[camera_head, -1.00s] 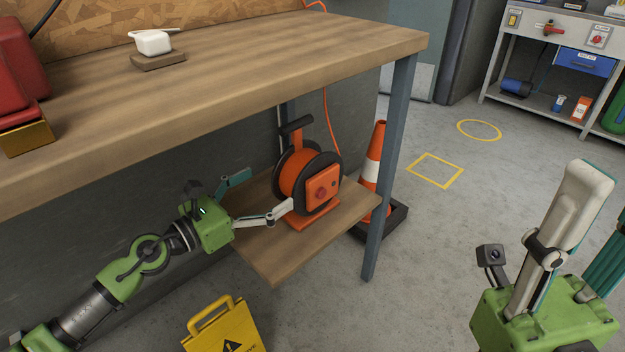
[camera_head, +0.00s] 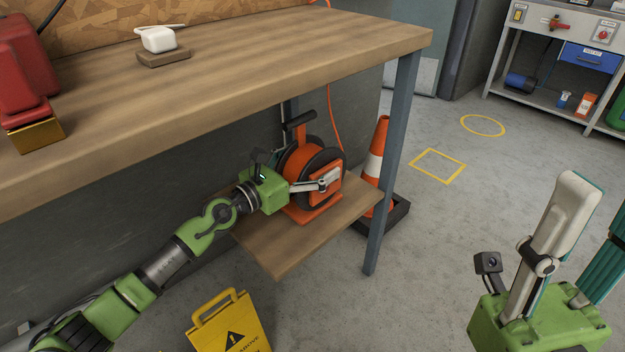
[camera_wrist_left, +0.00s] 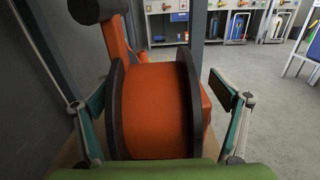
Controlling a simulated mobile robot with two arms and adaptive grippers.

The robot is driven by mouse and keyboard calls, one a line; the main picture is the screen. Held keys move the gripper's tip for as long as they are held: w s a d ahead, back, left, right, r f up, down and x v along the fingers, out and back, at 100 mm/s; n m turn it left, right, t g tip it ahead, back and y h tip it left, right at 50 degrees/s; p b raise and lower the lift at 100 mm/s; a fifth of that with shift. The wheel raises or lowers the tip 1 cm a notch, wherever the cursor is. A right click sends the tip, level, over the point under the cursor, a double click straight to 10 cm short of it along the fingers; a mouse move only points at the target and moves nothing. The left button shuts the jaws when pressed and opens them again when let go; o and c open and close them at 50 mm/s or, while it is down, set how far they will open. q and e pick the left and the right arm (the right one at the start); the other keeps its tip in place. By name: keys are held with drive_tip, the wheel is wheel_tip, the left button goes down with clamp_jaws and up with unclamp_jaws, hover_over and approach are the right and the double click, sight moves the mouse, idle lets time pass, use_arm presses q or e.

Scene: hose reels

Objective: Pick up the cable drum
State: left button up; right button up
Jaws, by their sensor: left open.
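The cable drum (camera_head: 304,160) is an orange reel with dark round flanges, an orange box on its front face and a dark handle on top. It stands upright on the low wooden shelf (camera_head: 282,254) under the workbench. In the left wrist view the drum (camera_wrist_left: 156,110) sits between the two open fingers. My right gripper (camera_head: 590,225) is at the lower right, away from the drum, with its fingers spread and nothing between them.
The workbench top (camera_head: 250,75) overhangs the shelf, and its blue-grey leg (camera_head: 389,170) stands at the right. An orange and white cone (camera_head: 376,160) stands behind the leg. A yellow caution sign (camera_head: 232,325) stands in front. The floor to the right is clear.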

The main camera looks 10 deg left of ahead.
use_arm(q)
drive_tip(key=shift+w+d, duration=0.15)
drive_tip(key=shift+w, duration=0.1)
drive_tip(key=c, duration=2.2)
drive_tip(key=shift+o, duration=0.2)
drive_tip(key=shift+r, duration=0.25)
